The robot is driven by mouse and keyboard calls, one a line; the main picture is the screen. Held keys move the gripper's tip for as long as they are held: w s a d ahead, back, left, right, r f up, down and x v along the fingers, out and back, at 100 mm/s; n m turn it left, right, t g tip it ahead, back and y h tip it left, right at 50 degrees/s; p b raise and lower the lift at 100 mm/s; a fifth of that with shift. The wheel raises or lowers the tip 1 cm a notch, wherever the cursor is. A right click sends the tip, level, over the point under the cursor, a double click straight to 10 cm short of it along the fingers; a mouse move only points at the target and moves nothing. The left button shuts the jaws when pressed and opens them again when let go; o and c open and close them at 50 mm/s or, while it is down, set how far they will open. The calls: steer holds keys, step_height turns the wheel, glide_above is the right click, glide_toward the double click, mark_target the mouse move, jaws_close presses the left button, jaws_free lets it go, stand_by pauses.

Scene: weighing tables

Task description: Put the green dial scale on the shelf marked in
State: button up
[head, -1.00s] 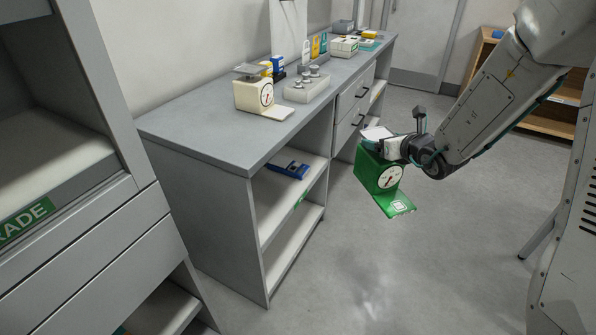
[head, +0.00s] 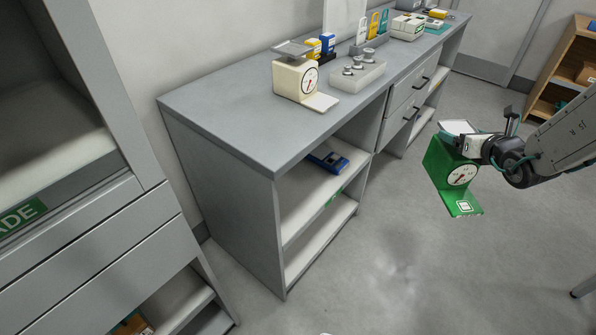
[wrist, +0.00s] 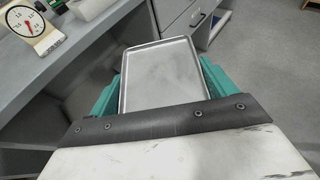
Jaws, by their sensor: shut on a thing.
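The green dial scale (head: 452,178) hangs in the air over the floor, right of the grey counter, in the head view. It has a white dial and a green foot plate with a white label. My gripper (head: 476,146) is shut on it near the top, below its pan. In the wrist view the grey pan (wrist: 162,78) lies between the teal fingers, and the green body is hidden. Under the counter are an upper shelf (head: 290,208) with a green label, its writing too small to read, and a lower shelf (head: 318,240).
A blue object (head: 328,160) lies on the upper shelf. On the counter (head: 225,105) stand a cream dial scale (head: 294,78), a tray of weights (head: 358,74) and several small items. A grey cabinet (head: 95,240) stands at the left. The floor between is clear.

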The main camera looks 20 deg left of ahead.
steer(key=a+f+n+g+y, duration=0.2)
steer(key=a+f, duration=0.4)
steer(key=a, duration=0.5)
steer(key=s+a+f+n+g+y, duration=0.1)
steer(key=a+f+n+y, duration=0.3)
steer(key=a, duration=0.7)
steer(key=a+f+n+g, duration=0.1)
steer(key=a+f+g, duration=0.1)
steer(key=a+f, duration=0.7)
steer(key=s+a+f+n+g+y, duration=0.1)
steer(key=s+a+f, duration=0.25)
steer(key=a, duration=0.35)
steer(key=s+a+f+n+g+y, duration=0.1)
steer(key=s+a+f, duration=0.1)
steer(key=s+a, duration=0.35)
steer(key=w+a+f, duration=0.2)
steer(key=w+a, duration=0.2)
steer(key=w, duration=0.4)
steer(key=w+a+f, duration=0.3)
steer(key=w+a, duration=0.1)
steer(key=w, duration=0.4)
steer(key=shift+f, duration=0.1)
steer(key=o, duration=1.9)
steer(key=shift+f, duration=0.15)
steer(key=shift+o, duration=0.2)
